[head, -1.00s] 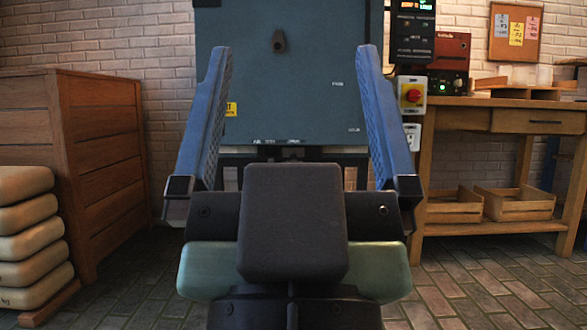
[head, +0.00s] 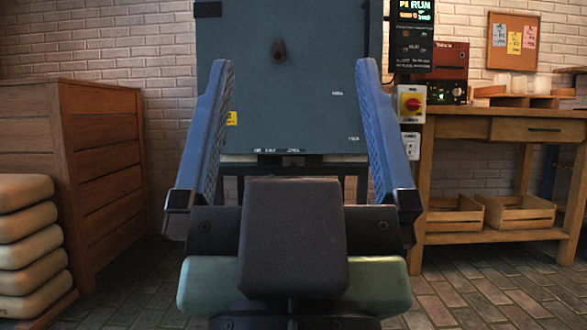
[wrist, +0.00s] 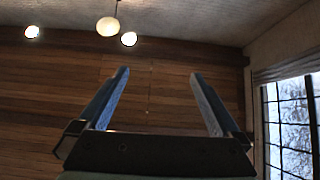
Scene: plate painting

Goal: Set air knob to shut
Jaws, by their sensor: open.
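A large blue-grey cabinet (head: 300,115) stands straight ahead in the head view. A small dark brown knob or plug (head: 279,50) sticks out of its upper front. I cannot tell whether this is the air knob, and its setting cannot be read. Small white labels (head: 337,93) on the cabinet's right side are too small to read. My gripper (head: 293,66) is open and empty, its two blue fingers wide apart and pointing up and forward. The knob shows between the fingertips in the picture, apart from both. In the wrist view my gripper (wrist: 160,74) faces a plank wall.
A wooden workbench (head: 505,130) stands at right. A wooden chest (head: 100,170) and stacked pale sacks (head: 28,235) are at left. Brick floor lies between.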

